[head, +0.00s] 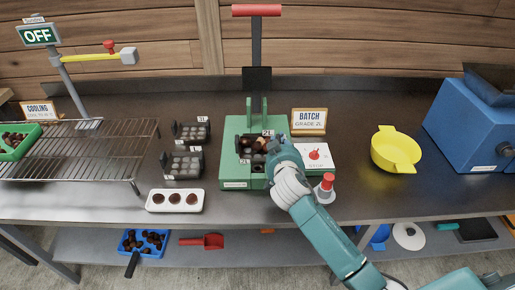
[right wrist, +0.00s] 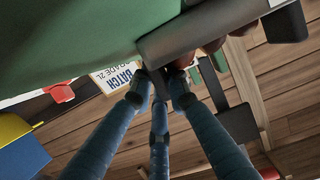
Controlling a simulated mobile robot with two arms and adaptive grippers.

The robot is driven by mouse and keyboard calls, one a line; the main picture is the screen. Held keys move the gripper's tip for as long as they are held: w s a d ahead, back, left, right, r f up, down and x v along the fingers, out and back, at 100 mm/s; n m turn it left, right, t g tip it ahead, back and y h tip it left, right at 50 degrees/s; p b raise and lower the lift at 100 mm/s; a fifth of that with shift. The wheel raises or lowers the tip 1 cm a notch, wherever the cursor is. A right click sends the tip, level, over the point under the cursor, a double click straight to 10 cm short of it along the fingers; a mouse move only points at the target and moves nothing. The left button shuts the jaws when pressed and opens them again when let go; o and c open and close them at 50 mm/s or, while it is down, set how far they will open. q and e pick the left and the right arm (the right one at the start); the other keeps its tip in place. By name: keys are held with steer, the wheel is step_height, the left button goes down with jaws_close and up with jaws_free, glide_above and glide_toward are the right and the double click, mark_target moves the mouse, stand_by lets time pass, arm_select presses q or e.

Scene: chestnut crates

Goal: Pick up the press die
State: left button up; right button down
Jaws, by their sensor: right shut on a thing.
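The press die (head: 241,146), a dark block with brown chestnuts in its pockets and pale 2L tags, sits in the green press (head: 234,172) in the head view. My right gripper (head: 273,150) reaches in from the lower right and is shut at the die's right side. In the right wrist view, the fingers of the right gripper (right wrist: 163,82) close together on a dark part of the die (right wrist: 195,32). The exact grip point is partly hidden. Two other dark dies (head: 190,131) (head: 182,165) stand left of the press. My left gripper is not in view.
The press lever with a red handle (head: 256,11) rises behind. A white tray (head: 175,208) is at front left. Bench is clear near the yellow bowl (head: 397,150).

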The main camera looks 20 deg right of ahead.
steer(key=shift+r, duration=0.1)
steer(key=shift+r, duration=0.1)
step_height(320, 180, up, 20)
stand_by(0.5)
steer(key=c, duration=2.3)
jaws_free()
jaws_close()
steer(key=shift+w, duration=0.1)
